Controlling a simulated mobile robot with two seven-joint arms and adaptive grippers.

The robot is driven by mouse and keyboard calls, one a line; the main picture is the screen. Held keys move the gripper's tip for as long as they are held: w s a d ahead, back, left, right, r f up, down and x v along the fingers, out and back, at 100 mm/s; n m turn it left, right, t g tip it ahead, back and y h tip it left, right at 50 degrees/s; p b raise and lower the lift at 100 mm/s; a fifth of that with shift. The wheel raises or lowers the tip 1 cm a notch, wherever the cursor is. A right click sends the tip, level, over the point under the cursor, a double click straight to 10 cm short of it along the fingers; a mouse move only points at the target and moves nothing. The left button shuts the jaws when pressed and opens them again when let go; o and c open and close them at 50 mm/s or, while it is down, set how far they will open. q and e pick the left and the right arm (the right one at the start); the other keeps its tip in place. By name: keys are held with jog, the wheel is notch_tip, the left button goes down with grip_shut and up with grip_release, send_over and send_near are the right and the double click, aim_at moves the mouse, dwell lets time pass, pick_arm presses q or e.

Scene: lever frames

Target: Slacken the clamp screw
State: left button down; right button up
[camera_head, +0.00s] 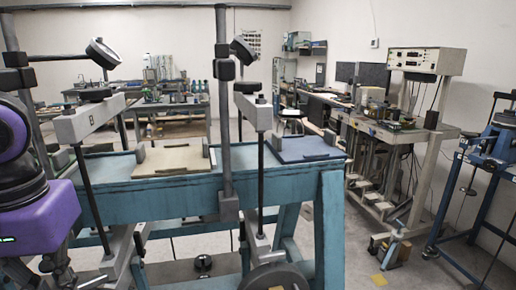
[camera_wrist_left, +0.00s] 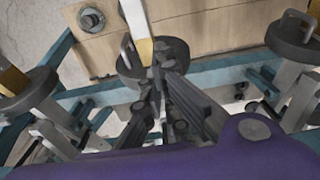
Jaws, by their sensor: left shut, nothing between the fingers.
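My left gripper (camera_wrist_left: 160,62) is shut and empty in the left wrist view. Its fingertips overlap the lower edge of a dark round disc (camera_wrist_left: 130,64); I cannot tell whether they touch it. In the head view its purple wrist (camera_head: 45,215) is at the lower left, in front of the blue-green bench. Pale lever beams carry dark round knobs, one on the left (camera_head: 95,94) and one on the right (camera_head: 247,87). Tilted black heads stand above them, left (camera_head: 103,53) and right (camera_head: 240,50). I cannot tell which part is the clamp screw. My right gripper is not in view.
The blue-green bench (camera_head: 150,200) carries a tan board (camera_head: 175,158) and a dark blue board (camera_head: 305,149). A tall grey post (camera_head: 224,130) stands in front of it. A dark wheel (camera_head: 273,279) is low at the front. Floor is open to the bench's right.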

aim_at(88, 284)
pick_arm(q)
jog(key=shift+w+f, duration=0.1)
jog(key=shift+w, duration=0.1)
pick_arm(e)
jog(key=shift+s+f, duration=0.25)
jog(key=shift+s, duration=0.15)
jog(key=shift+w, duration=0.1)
pick_arm(q)
jog(key=shift+d, duration=0.85)
jog(key=shift+w+d, duration=0.3)
jog(key=shift+d, duration=0.25)
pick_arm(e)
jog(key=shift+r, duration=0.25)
pick_arm(q)
jog(key=shift+w+d, duration=0.1)
jog(key=shift+d, duration=0.1)
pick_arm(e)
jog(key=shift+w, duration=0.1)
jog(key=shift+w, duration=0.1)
